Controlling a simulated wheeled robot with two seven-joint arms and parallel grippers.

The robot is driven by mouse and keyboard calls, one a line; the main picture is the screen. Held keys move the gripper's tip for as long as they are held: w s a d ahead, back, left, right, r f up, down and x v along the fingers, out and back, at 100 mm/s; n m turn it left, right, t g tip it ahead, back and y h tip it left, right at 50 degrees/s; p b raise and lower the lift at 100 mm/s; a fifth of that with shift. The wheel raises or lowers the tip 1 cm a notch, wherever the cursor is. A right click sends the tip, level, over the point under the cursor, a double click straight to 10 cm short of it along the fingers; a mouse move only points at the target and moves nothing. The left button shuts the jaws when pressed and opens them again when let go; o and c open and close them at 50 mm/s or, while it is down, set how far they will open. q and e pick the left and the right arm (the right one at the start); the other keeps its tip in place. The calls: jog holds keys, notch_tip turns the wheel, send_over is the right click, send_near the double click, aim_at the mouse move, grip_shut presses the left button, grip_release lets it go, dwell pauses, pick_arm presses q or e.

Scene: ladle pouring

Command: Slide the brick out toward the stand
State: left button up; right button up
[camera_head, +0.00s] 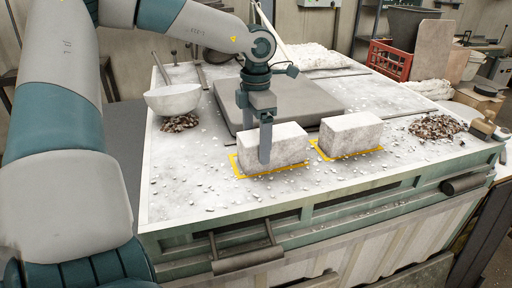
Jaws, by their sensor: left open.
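Two pale grey-white bricks lie on the dusty worktop. The left brick (289,147) sits within a yellow outline, and the right brick (352,135) sits in another just beside it. My left gripper (254,130) is open and points down at the left end of the left brick. One finger hangs in front of that brick's near face; the other shows farther back, its tip near the brick's far side. I cannot tell whether either finger touches it. No part clearly shows as the stand. My right gripper is out of view.
A grey slab (316,95) lies behind the bricks. A pale bowl-shaped ladle (173,100) is at the left above dark rubble (180,124). More rubble (436,127) lies at the right. A red crate (390,61) stands behind.

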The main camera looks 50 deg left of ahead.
pick_arm(q)
jog(key=shift+f+p, duration=0.4)
jog(key=shift+f, duration=1.4)
jog(key=c, duration=1.9)
